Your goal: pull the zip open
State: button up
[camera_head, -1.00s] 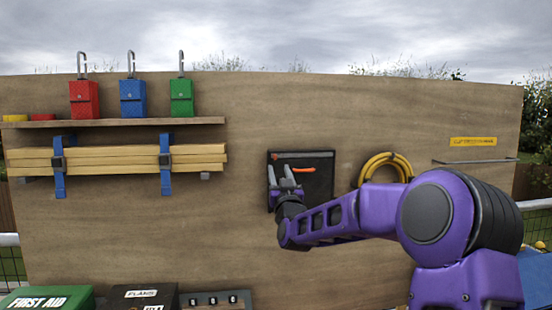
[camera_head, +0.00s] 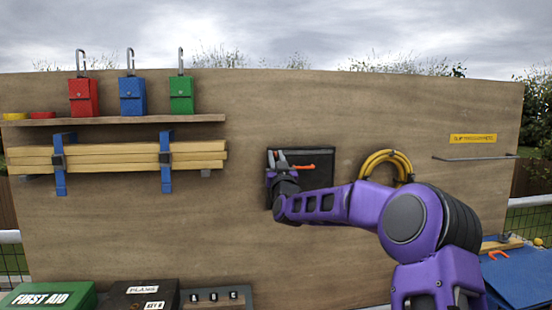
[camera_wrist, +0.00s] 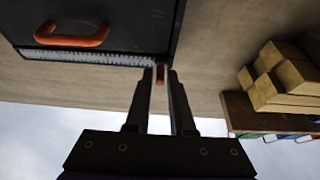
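A black pouch (camera_head: 318,183) with an orange handle (camera_head: 303,167) hangs on the wooden board. In the wrist view the pouch (camera_wrist: 110,18) appears upside down, with its handle (camera_wrist: 71,36) at upper left. A pale toothed zip (camera_wrist: 85,58) runs along the pouch's edge. A small orange zip pull (camera_wrist: 160,75) is at the zip's end near the pouch corner. My gripper (camera_wrist: 160,76) is open, with the pull between its fingertips; a narrow gap shows, and contact is unclear. In the head view my gripper (camera_head: 276,160) covers the pouch's upper left corner and hides the pull.
A yellow hose coil (camera_head: 386,160) hangs right of the pouch, behind my arm. Strapped timber (camera_head: 110,158) and a shelf (camera_head: 110,123) with red, blue and green padlock-like boxes are at left. A green first aid box (camera_head: 48,297) and a dark case (camera_head: 145,295) stand below.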

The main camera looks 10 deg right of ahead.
grip_shut()
dwell(0.3)
dwell(0.8)
jog(key=d+b, duration=0.4)
jog(key=d, duration=1.4)
jog(key=shift+d, duration=0.2)
jog(key=shift+o, duration=2.3)
grip_release()
